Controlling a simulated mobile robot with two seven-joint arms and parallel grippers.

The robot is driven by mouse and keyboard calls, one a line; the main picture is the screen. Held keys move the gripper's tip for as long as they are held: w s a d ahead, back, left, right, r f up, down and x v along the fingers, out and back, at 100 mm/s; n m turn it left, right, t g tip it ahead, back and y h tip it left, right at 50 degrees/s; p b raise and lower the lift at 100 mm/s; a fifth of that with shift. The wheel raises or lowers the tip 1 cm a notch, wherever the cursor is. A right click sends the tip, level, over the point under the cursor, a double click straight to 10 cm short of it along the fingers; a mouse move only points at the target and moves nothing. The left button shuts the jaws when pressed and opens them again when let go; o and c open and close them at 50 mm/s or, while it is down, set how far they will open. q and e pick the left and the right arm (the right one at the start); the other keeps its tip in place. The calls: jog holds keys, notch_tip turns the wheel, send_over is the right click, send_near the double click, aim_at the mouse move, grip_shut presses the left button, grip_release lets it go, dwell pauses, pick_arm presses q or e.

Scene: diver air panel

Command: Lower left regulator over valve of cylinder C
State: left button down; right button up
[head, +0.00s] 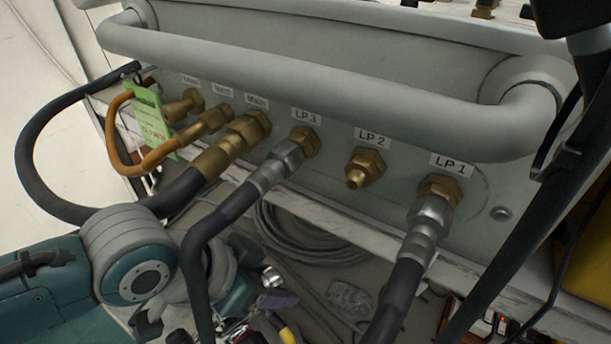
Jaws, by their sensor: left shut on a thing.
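My left arm comes in from the left, and my left gripper (246,324) is low in the picture, partly hidden behind a black hose. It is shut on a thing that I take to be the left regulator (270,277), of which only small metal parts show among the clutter. The fingertips and the regulator's underside cannot be made out. I cannot pick out cylinder C or its valve, so their distance from the regulator cannot be told. My right gripper is not in view.
A grey panel (330,66) with a thick rail crosses the top. Black hoses hang from the LP 3 fitting (290,158) and LP 1 fitting (433,208); the LP 2 fitting (364,169) is bare. Coiled grey cable (305,245) lies below. A green tag (153,122) hangs left.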

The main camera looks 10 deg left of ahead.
pick_arm(q)
jog(key=shift+f, duration=0.1)
jog(key=shift+c, duration=2)
grip_release()
jog(key=shift+o, duration=1.3)
jog(key=p+v, duration=0.4)
jog(key=v, duration=0.5)
jog(key=shift+w+p, duration=0.1)
jog(key=shift+p, duration=0.2)
jog(key=shift+s+a+r, duration=0.15)
jog(key=shift+s+r, duration=0.15)
jog(key=shift+r, duration=0.15)
